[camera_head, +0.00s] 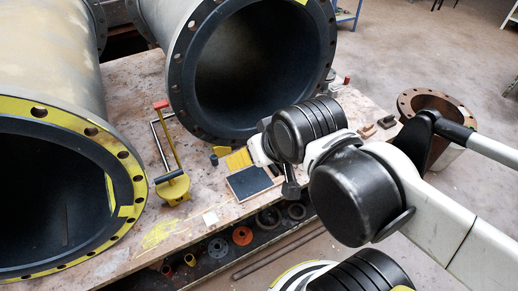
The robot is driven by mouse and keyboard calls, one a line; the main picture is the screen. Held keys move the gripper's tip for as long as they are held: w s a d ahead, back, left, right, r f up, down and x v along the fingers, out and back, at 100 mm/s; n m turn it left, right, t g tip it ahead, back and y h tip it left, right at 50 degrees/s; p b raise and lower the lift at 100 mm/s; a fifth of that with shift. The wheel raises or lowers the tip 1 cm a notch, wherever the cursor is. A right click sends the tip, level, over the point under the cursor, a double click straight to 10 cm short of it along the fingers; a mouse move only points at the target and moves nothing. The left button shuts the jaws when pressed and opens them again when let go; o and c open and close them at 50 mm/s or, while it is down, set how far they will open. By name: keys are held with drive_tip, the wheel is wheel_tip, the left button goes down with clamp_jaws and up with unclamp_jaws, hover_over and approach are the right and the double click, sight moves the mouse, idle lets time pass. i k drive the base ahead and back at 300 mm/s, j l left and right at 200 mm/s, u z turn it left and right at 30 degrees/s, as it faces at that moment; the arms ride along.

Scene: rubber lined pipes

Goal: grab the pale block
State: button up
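A small pale, whitish square piece (210,217) lies on the worktable near its front edge, and looks like the pale block. It is in plain view and nothing touches it. My arm reaches in from the right. My gripper (291,188) shows only as a dark part below the wrist, to the right of the pale block and apart from it. The arm's joints hide most of it, so its fingers cannot be made out.
Two large flanged pipes (183,75) stand on the worktable (120,75). A yellow tool with a red handle (173,186), a dark flat panel (250,182) and a yellow ribbed piece (238,160) lie near the block. Rings (242,236) sit on a lower shelf.

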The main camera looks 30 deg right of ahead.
sight(367, 131)
drive_tip(key=z, duration=1.7)
drive_tip(key=i+l+z, duration=0.15)
drive_tip(key=l, duration=0.25)
drive_tip(key=i+l+z, duration=0.15)
drive_tip(key=l, duration=0.2)
drive_tip(key=i+l+z, duration=0.2)
drive_tip(key=l, duration=0.15)
